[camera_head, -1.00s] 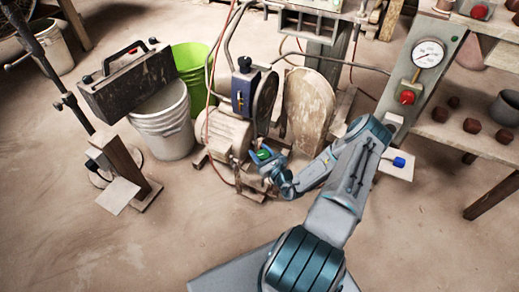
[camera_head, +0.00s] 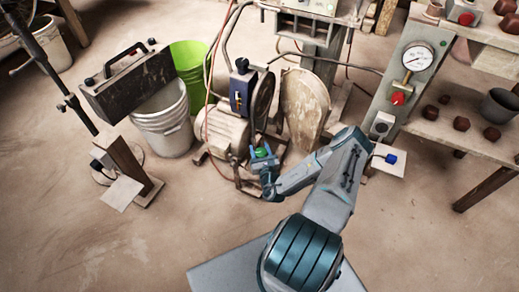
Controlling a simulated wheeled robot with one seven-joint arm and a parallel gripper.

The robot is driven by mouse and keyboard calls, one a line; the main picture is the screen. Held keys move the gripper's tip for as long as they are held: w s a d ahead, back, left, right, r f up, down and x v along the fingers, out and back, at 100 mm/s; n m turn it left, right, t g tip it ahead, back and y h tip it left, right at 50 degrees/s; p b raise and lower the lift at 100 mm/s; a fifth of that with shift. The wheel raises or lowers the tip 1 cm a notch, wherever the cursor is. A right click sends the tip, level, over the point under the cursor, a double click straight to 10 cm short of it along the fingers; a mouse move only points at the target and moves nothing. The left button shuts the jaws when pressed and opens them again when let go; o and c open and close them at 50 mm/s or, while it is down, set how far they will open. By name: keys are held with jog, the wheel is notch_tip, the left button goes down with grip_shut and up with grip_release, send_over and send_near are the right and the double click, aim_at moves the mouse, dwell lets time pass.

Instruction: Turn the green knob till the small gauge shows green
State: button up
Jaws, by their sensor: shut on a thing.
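The green knob (camera_head: 261,153) is a small green spot low beside the motor of the grinder-like machine. My gripper (camera_head: 263,159) is around it, with blue fingers at its sides, and is shut on it. The fingers hide most of the knob, so its turn angle cannot be read. A small round dial on a grey box (camera_head: 381,123) is on the leaning panel at right, under a red knob (camera_head: 398,98). It may be the small gauge; the picture is too small to show its needle or colour. A larger white gauge (camera_head: 418,57) sits above it.
The motor (camera_head: 222,131) and an upright worn board (camera_head: 305,103) stand close to my gripper. A white bucket (camera_head: 165,125) and a green bucket (camera_head: 189,62) stand left. A shelf with several dark lumps (camera_head: 470,139) is at right. The floor in front is clear.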

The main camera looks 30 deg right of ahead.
jog(key=o, duration=1)
jog(key=shift+s, duration=0.1)
jog(key=s+a+p, duration=0.1)
jog(key=s, duration=0.3)
jog(key=s+p, duration=0.1)
jog(key=s, duration=0.4)
jog(key=s+a+p, duration=0.1)
jog(key=s, duration=0.3)
jog(key=shift+s+a, duration=0.2)
jog(key=shift+a, duration=0.1)
